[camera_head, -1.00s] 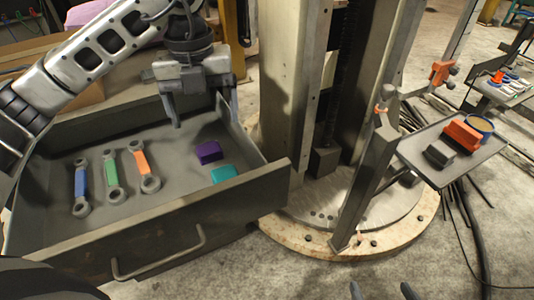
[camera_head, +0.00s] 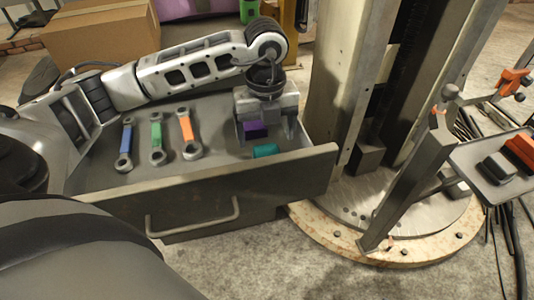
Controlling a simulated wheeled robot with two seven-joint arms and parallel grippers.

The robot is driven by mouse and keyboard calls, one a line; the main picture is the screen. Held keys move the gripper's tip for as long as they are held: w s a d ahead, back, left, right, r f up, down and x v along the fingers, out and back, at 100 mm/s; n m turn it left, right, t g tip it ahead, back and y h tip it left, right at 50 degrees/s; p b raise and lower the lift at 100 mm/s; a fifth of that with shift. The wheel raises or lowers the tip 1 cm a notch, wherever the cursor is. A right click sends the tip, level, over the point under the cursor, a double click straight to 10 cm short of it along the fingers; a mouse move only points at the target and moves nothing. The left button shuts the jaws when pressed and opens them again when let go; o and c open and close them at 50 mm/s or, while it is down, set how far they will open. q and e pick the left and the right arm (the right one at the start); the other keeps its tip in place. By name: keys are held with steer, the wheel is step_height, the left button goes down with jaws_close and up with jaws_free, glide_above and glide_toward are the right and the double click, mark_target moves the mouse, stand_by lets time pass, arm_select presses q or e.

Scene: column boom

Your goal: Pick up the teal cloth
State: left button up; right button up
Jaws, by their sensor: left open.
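The teal cloth (camera_head: 265,151) is a small folded block lying in the open drawer (camera_head: 205,193), near its front right corner. A purple block (camera_head: 256,130) lies just behind it. My left gripper (camera_head: 265,136) is open and points down over the drawer's right end. Its fingers show on either side of the purple block, above or behind the teal cloth. The exact height of the fingertips is hard to tell. The gripper is not closed on anything. My right gripper is not in view.
Wrenches with blue (camera_head: 126,142), green (camera_head: 156,138) and orange (camera_head: 187,136) handles lie left in the drawer. The steel column (camera_head: 345,75) on its round base stands close to the right. A small tray (camera_head: 485,165) is at far right. A cardboard box (camera_head: 100,42) is behind.

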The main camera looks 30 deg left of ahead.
mark_target(267, 151)
arm_select(q)
steer(key=shift+d+f, duration=0.1)
steer(key=shift+f, duration=2.25)
steer(key=c, duration=1.1)
step_height(267, 151, up, 10)
steer(key=shift+r, duration=0.1)
